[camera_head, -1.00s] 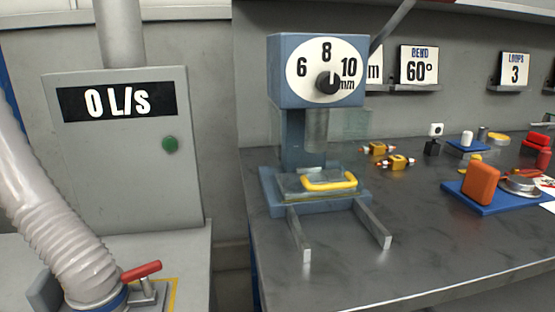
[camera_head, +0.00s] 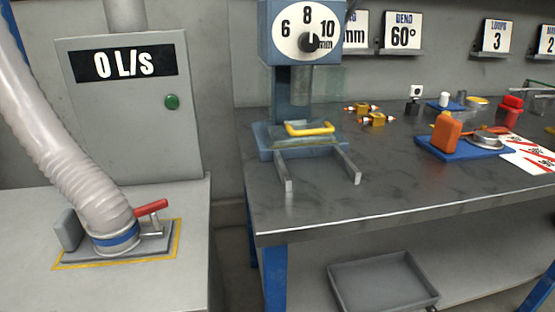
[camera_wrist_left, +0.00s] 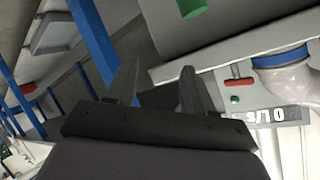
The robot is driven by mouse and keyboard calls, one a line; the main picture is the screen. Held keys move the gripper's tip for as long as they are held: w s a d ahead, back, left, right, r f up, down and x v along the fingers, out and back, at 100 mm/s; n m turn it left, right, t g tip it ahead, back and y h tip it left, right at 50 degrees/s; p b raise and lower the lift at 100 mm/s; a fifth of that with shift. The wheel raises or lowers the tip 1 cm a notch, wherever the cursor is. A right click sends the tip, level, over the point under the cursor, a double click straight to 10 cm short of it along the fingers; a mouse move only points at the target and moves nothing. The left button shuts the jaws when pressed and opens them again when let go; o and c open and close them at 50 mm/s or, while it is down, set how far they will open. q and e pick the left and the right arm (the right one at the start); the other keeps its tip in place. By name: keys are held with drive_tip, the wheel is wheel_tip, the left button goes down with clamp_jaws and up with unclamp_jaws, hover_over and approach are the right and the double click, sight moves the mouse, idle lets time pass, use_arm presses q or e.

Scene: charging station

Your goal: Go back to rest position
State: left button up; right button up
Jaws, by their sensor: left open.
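My left gripper (camera_wrist_left: 157,88) shows in the left wrist view. Its two dark fingers are apart with nothing between them. The view is tilted, with the hose, the red handle and the flow display panel at its right and blue table legs at its left. Neither gripper shows in the head view. My right gripper is in no frame.
A workbench (camera_head: 400,194) holds a press (camera_head: 291,100) with a yellow handle (camera_head: 310,128), and a blue tray (camera_head: 462,150). A grey bin (camera_head: 385,285) sits below. At left, a hose (camera_head: 62,135) joins a base with a red lever (camera_head: 151,207) beside a "0 L/s" panel (camera_head: 123,65).

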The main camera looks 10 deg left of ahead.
use_arm(q)
drive_tip(key=s+d+f+n+g+h, duration=0.2)
drive_tip(key=d+f+n+h, duration=0.2)
drive_tip(key=d, duration=0.2)
drive_tip(key=s+a+r+y+p, duration=0.1)
drive_tip(key=a+r+p, duration=0.1)
drive_tip(key=r+p, duration=0.5)
drive_tip(key=s+a+r+p, duration=0.1)
drive_tip(key=r+p, duration=0.7)
drive_tip(key=p, duration=0.8)
drive_tip(key=shift+s+a+n+g+y, duration=0.2)
drive_tip(key=shift+a+n+g+y, duration=0.15)
drive_tip(key=shift+a, duration=0.5)
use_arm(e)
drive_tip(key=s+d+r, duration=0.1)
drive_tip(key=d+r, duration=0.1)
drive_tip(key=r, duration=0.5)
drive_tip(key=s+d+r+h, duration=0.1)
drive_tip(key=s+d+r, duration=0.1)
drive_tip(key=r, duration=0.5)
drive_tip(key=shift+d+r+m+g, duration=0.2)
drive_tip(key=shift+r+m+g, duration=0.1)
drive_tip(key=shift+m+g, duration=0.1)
use_arm(q)
drive_tip(key=shift+f, duration=0.1)
